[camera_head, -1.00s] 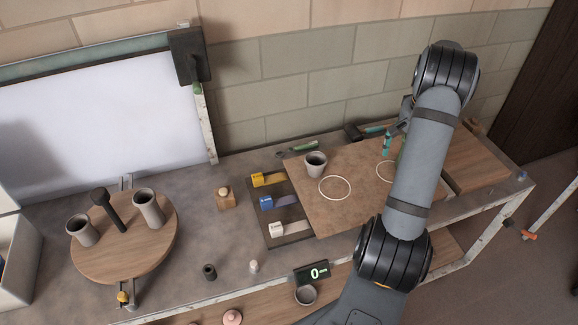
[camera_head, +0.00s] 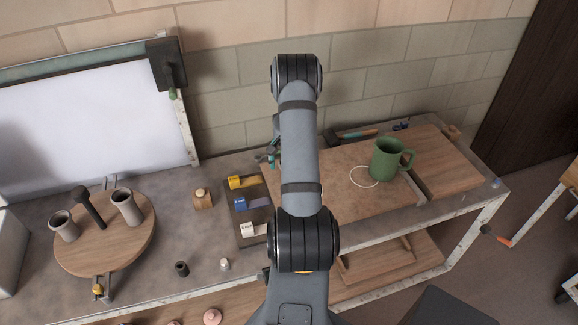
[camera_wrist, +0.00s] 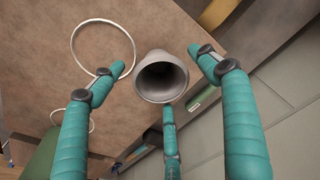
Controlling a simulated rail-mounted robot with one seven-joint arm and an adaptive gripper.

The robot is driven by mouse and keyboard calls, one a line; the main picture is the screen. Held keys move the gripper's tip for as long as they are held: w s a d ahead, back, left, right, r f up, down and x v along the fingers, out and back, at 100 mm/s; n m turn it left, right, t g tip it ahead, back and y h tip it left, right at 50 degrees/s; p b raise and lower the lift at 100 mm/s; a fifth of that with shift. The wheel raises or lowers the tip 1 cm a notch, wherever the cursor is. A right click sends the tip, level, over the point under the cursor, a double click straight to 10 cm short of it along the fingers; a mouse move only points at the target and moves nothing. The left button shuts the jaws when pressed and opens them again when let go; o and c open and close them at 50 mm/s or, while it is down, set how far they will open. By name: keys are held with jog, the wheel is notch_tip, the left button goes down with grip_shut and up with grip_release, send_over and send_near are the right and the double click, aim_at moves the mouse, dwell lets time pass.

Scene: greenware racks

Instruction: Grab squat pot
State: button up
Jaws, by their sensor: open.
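A small grey pot with a round open rim, which I take as the squat pot (camera_wrist: 162,88), stands on the brown board in the wrist view. In the head view my arm hides it. My gripper (camera_wrist: 158,74) has three teal fingers spread open around the pot, with its rim in the gap between them. I cannot tell whether any fingertip touches it. In the head view only a bit of my gripper (camera_head: 270,153) shows at the left edge of my arm.
A green mug (camera_head: 388,160) stands on the board (camera_head: 345,200) at the right, beside a white ring. Coloured blocks lie in a tray (camera_head: 255,215) to the left. Two tall grey cups (camera_head: 125,207) (camera_head: 64,226) stand on a round wooden wheel (camera_head: 105,250).

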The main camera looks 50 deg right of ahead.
jog(key=shift+w+d+f, duration=0.1)
jog(key=shift+f, duration=0.5)
jog(key=shift+w+d+f, duration=0.1)
jog(key=shift+f, duration=0.5)
jog(key=c, duration=0.3)
jog(key=c, duration=1)
